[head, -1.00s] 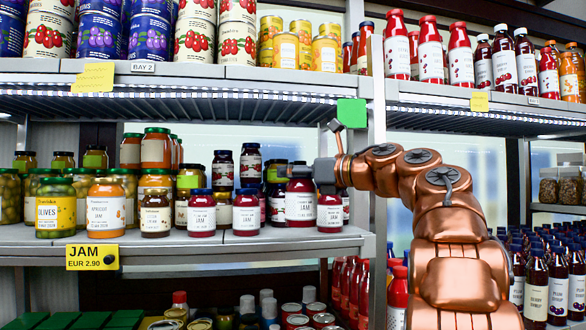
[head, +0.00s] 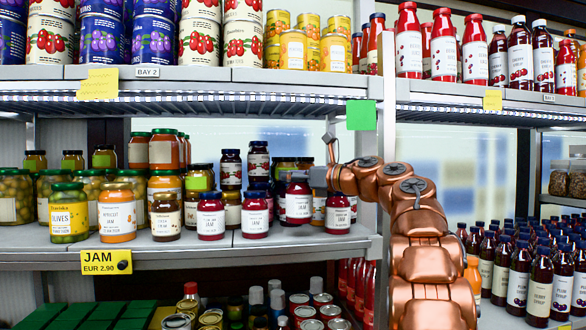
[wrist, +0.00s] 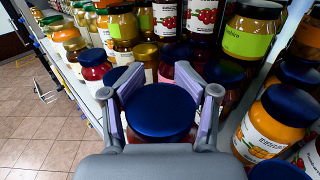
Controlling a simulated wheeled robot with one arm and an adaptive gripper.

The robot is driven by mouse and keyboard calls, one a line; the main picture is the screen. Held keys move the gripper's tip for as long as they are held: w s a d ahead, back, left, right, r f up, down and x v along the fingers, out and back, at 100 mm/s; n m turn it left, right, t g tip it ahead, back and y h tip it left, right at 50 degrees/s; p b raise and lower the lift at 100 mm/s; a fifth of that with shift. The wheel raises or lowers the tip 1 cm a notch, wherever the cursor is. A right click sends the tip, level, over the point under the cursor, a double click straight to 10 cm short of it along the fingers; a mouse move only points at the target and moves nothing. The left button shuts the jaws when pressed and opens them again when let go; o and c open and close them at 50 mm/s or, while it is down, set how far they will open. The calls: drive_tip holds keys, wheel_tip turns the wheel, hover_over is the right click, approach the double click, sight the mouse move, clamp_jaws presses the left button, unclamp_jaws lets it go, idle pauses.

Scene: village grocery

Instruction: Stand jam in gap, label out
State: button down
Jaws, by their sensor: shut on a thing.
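My gripper (head: 312,180) is shut on a red jam jar (head: 298,202) with a dark blue lid, held upright. In the wrist view the fingers (wrist: 162,112) grip either side of the jar just below its lid (wrist: 162,108). Its white label faces the head camera. The jar is over the gap in the front row, between a red jar (head: 255,213) on the left and another red jar (head: 338,213) on the right. Its base looks higher than theirs; whether it touches the shelf I cannot tell.
More jars stand behind, including orange ones with blue lids (wrist: 275,115) close beside my gripper. An apricot jar (head: 117,210) and olives (head: 68,212) stand to the left. The shelf edge carries a yellow JAM tag (head: 106,262). A metal upright (head: 387,130) stands near my arm.

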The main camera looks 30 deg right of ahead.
drive_tip(key=w+f, duration=0.1)
drive_tip(key=w+d+f+b, duration=0.1)
drive_tip(key=shift+w+f+b, duration=0.2)
drive_tip(key=shift+f+b, duration=0.1)
drive_tip(key=shift+f, duration=0.1)
idle(0.3)
drive_tip(key=shift+f+b, duration=0.5)
idle(0.7)
drive_tip(key=shift+c, duration=1.1)
unclamp_jaws()
